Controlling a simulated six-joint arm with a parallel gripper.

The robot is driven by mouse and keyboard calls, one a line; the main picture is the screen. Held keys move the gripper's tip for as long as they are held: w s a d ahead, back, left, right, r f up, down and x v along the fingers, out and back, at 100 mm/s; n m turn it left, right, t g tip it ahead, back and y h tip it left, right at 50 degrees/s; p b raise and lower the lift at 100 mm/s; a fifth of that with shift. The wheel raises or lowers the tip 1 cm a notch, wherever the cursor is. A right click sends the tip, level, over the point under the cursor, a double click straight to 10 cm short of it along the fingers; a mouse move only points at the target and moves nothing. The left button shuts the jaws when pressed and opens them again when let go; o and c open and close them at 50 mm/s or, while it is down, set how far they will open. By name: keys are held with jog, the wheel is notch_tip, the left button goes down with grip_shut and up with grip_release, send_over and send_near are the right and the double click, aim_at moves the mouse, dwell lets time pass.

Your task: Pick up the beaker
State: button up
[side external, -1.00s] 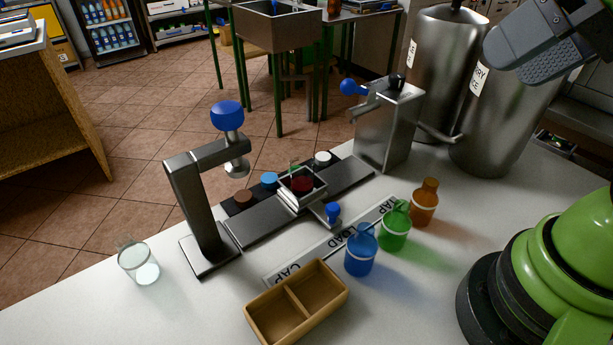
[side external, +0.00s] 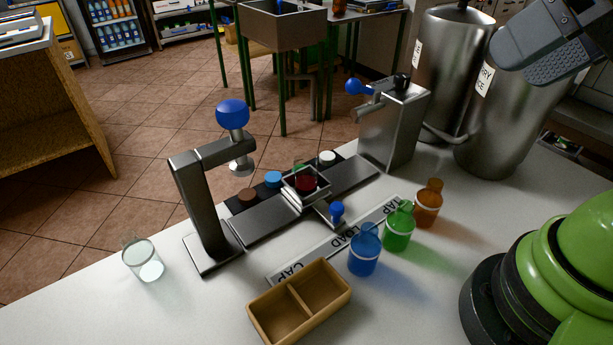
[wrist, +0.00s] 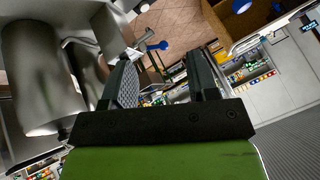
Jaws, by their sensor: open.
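The beaker (side external: 145,261) is a clear glass vessel. It stands upright on the white counter at the left in the side external view, beside the foot of the metal press. It does not show in the wrist view. My gripper (wrist: 161,58) is open in the wrist view, with nothing between its two fingers. In the side external view only a grey part of my gripper shows at the top right, cut off by the frame edge. It is high above the counter and far from the beaker.
A metal press (side external: 202,205) with a blue knob stands near the beaker. Blue (side external: 363,252), green (side external: 398,228) and orange (side external: 428,204) bottles stand right of centre. A two-part wooden tray (side external: 298,302) lies in front. Steel urns (side external: 512,110) and a dispenser (side external: 394,122) stand behind.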

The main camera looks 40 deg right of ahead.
jog(key=o, duration=0.3)
jog(key=n+g+h, duration=0.1)
jog(key=g+h, duration=0.1)
jog(key=g, duration=0.5)
send_over(307, 169)
jog(key=d, duration=0.2)
notch_tip(307, 169, down, 13)
jog(key=shift+w+a+f, duration=0.15)
jog(key=shift+w+f, duration=0.15)
jog(key=shift+f, duration=1.9)
jog(key=shift+w+a+f, duration=0.1)
jog(key=shift+w+f, duration=0.15)
jog(key=shift+f, duration=1.9)
jog(key=shift+w+a+f, duration=0.15)
jog(key=shift+w+f, duration=0.15)
jog(key=shift+f, duration=1.9)
